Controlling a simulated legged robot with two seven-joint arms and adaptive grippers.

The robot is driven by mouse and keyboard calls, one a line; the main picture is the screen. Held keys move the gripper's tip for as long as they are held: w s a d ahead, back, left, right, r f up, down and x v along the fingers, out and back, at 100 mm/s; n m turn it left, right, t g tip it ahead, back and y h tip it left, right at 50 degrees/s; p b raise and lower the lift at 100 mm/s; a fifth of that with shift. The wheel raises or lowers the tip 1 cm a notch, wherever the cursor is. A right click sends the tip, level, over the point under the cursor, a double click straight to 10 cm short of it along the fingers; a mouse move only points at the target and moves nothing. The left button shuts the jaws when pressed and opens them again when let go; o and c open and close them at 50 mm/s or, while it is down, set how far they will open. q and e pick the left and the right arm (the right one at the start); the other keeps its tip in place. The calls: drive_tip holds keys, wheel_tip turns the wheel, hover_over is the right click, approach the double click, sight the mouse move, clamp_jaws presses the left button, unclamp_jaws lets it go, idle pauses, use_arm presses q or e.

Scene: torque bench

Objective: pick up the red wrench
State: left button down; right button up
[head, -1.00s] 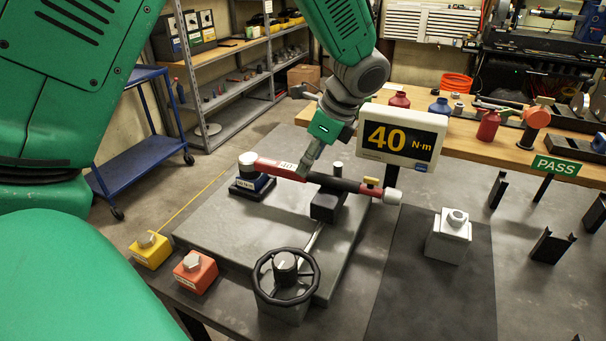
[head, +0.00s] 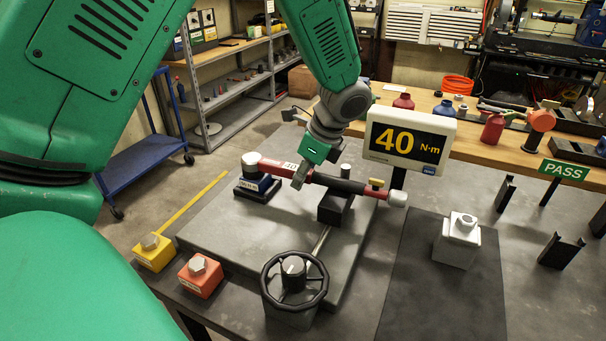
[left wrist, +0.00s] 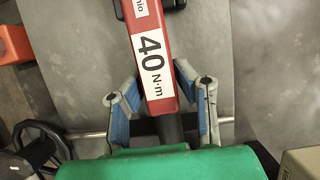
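The red wrench (head: 274,165) lies across the grey plate, its left end on a dark base with a round metal top (head: 257,180) and its black grip (head: 340,184) over a black support (head: 335,208). In the left wrist view its red shaft (left wrist: 148,45) carries a "40 N·m" label. My left gripper (head: 301,178) is down at the shaft. In the left wrist view its two blue-padded fingers (left wrist: 152,75) stand apart, one on each side of the shaft, with gaps showing. My right gripper does not show.
A display reading 40 N·m (head: 408,143) stands close right of my left gripper. A black handwheel (head: 294,279), a red block (head: 201,276) and a yellow block (head: 154,253) are in front. A white block (head: 457,240) sits on a dark mat at right.

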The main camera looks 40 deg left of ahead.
use_arm(q)
drive_tip(key=shift+s+a+f, duration=0.2)
drive_tip(key=shift+a, duration=0.4)
drive_tip(key=shift+d, duration=0.1)
drive_tip(key=shift+d+r, duration=0.1)
drive_tip(key=shift+r, duration=0.15)
wheel_tip(320, 180, up, 10)
drive_tip(key=shift+w+d+f+p, duration=0.1)
drive_tip(key=shift+p, duration=0.4)
drive_tip(key=shift+f, duration=0.1)
